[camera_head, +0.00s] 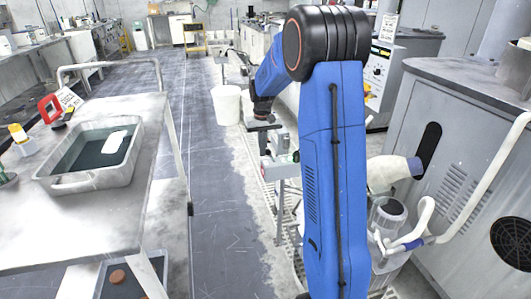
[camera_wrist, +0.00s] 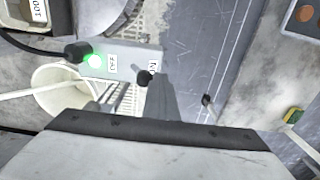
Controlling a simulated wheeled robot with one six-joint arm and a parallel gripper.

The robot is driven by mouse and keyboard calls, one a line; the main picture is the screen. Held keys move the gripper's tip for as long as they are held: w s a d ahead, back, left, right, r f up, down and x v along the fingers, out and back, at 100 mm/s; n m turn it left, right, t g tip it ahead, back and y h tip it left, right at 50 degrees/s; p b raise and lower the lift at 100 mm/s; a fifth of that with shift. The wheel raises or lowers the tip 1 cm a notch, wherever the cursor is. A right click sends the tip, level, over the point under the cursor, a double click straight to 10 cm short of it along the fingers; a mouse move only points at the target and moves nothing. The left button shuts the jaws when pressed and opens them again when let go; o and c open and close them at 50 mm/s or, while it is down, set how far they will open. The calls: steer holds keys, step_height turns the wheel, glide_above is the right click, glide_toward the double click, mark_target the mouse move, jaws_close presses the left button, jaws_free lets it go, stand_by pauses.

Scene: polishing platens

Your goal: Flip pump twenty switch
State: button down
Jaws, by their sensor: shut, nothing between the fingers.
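A grey switch box (camera_wrist: 125,58) shows in the upper middle of the wrist view. It carries a lit green lamp (camera_wrist: 95,60), small white labels too small to read surely, and a dark switch knob (camera_wrist: 144,78) near its lower right edge. My gripper (camera_wrist: 158,82) is shut and empty, its narrow grey fingers reaching up close beside the knob. I cannot tell whether they touch it. In the head view my gripper (camera_head: 262,125) hangs beyond the blue arm, above a small grey stand (camera_head: 280,165); the arm hides part of this area.
A white bucket (camera_head: 227,104) stands on the floor beyond the gripper. A grey cart (camera_head: 110,225) with a tray (camera_head: 88,180) is at the left. A large grey cabinet (camera_head: 465,150) with white hoses stands at the right. The dark aisle floor between is clear.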

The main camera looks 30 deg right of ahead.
steer(key=shift+f, duration=1.2)
stand_by(0.8)
steer(key=shift+r, duration=0.1)
step_height(320, 180, up, 7)
stand_by(0.9)
stand_by(0.4)
